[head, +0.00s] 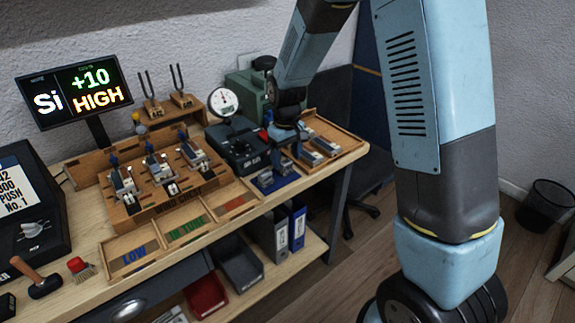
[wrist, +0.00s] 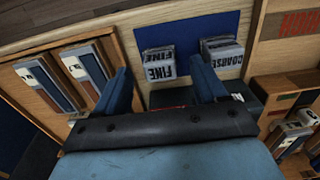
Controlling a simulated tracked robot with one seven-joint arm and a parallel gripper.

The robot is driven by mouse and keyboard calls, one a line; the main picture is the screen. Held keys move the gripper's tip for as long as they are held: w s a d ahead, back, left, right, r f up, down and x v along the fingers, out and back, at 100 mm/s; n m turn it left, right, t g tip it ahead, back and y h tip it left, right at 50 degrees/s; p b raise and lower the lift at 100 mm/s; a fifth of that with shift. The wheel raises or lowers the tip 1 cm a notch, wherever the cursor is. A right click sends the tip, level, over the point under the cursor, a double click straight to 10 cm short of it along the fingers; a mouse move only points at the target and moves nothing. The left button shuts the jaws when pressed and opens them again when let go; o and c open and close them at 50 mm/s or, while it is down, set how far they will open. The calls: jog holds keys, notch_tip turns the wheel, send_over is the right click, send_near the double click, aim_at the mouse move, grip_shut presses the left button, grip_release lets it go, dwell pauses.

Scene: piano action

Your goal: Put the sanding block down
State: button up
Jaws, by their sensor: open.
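A sanding block marked FINE (wrist: 159,66) rests on the blue mat (wrist: 190,28) in the wrist view, near the mat's edge. A second block marked COARSE (wrist: 222,49) sits beside it to the right. My gripper (wrist: 161,76) is open, its two blue fingers standing apart on either side of the FINE block, with a visible gap to each side. In the head view my gripper (head: 285,158) is low over the blue mat (head: 288,183) at the bench's right part, partly hiding the blocks.
A wooden tray (head: 349,149) with several grey reed pieces lies right of the mat. The black dial gauge (head: 240,148) stands close on the left. The wind chest (head: 150,205) and sorting trays marked LOW and IN TUNE are further left. A display (head: 75,91) reads Si +10 HIGH.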

aim_at(287, 162)
notch_tip(287, 162, up, 8)
jog(key=s+d+r+m+t, duration=0.3)
jog(key=s+d+r, duration=0.6)
jog(key=d+r, duration=0.3)
jog(key=s+d+r+m+t, duration=0.1)
jog(key=s+d+r+m, duration=0.1)
jog(key=s, duration=0.6)
jog(key=s+d+r+m+t, duration=0.1)
jog(key=s+d+r, duration=0.3)
jog(key=s, duration=0.4)
jog(key=shift+s+d+m+t, duration=0.15)
jog(key=shift+d+m+t, duration=0.15)
jog(key=shift+d+m, duration=0.1)
jog(key=shift+a+r, duration=0.1)
